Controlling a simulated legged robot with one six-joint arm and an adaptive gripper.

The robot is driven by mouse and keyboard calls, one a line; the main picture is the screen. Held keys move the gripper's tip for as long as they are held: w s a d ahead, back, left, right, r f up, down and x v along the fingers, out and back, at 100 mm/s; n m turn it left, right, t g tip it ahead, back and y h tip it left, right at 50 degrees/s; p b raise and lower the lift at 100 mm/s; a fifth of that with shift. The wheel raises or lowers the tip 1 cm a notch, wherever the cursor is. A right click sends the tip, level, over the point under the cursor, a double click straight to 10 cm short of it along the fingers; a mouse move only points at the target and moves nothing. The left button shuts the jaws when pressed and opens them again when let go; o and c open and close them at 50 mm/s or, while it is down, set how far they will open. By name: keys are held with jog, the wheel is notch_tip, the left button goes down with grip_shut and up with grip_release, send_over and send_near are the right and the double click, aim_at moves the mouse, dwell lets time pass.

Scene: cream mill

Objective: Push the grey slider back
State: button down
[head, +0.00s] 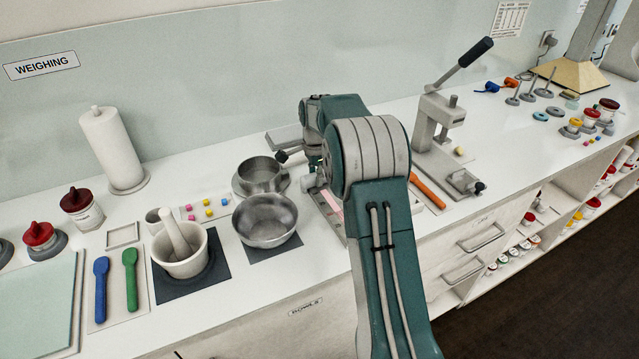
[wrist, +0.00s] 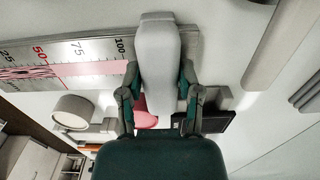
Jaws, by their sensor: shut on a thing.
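The grey slider (wrist: 160,50) is a long pale block, seen in the wrist view lying across the end of a scale plate (wrist: 88,47) by its 100 mark. The plate has printed numbers and a pink band. My gripper (wrist: 159,82) is shut on the slider, with one dark finger on each side of it. A pink rounded part (wrist: 146,116) shows just below the slider, partly hidden by my gripper. In the head view my arm covers most of the plate and slider; a strip of the plate (head: 331,204) shows left of the arm.
A metal bowl (head: 265,220) and a metal pot (head: 260,177) stand close left of my arm. A grey lever press (head: 437,135) stands to the right, with an orange stick (head: 427,190) near its base. The back of the counter is mostly clear.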

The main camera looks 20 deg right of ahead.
jog(key=shift+w+d+f, duration=0.15)
jog(key=shift+w+d, duration=0.05)
jog(key=shift+w, duration=0.7)
jog(key=shift+c, duration=1.4)
grip_release()
jog(key=shift+w, duration=0.1)
jog(key=shift+d, duration=0.15)
jog(key=shift+a+r, duration=0.2)
jog(key=shift+r, duration=0.05)
notch_tip(320, 180, up, 12)
jog(key=shift+f, duration=0.2)
